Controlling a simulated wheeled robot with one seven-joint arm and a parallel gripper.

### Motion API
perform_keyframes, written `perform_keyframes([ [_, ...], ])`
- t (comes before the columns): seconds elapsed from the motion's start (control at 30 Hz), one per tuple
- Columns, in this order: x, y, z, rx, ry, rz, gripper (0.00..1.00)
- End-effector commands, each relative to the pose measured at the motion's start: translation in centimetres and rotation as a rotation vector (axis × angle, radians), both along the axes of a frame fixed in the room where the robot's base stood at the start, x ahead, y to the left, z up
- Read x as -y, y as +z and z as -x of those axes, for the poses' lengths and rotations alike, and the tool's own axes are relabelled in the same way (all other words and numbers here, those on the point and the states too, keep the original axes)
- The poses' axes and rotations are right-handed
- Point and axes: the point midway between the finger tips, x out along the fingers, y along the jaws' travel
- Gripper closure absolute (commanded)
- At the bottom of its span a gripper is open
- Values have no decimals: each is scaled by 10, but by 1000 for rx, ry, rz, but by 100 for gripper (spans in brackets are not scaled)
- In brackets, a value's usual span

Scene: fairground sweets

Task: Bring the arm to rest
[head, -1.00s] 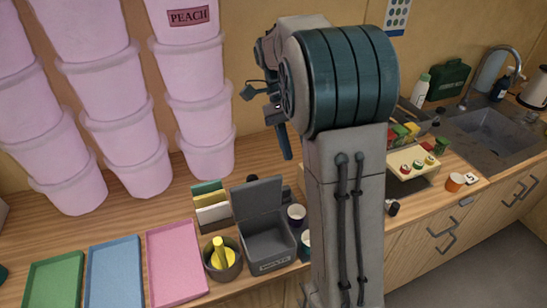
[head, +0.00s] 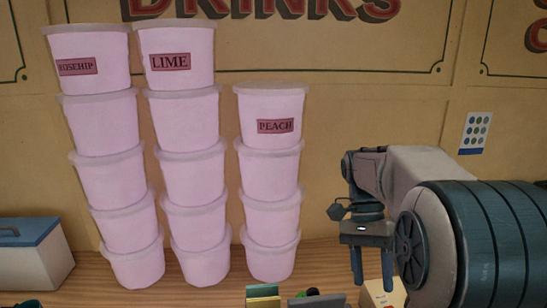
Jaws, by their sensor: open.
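My arm (head: 455,240) reaches in from the lower right of the head view, with a dark teal banded joint nearest the camera. My gripper (head: 372,268) hangs at its far end, right of the pink tubs. Its two dark fingers point down and stand apart, with nothing seen between them. The gripper is in front of the back wall, above the wooden counter.
Three stacks of pink lidded tubs stand on the counter (head: 210,287), labelled ROSEHIP (head: 77,67), LIME (head: 169,62) and PEACH (head: 274,126). A white box with a blue lid (head: 35,245) is at far left. A small cream box (head: 382,296) shows below the gripper.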

Motion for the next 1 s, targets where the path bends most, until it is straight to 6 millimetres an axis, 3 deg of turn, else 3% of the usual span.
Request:
perform_keyframes([
  [0.6, -40, -33, 73, 554, 637, -184, 51],
  [1.0, -54, -54, 98, 767, 938, -139, 51],
])
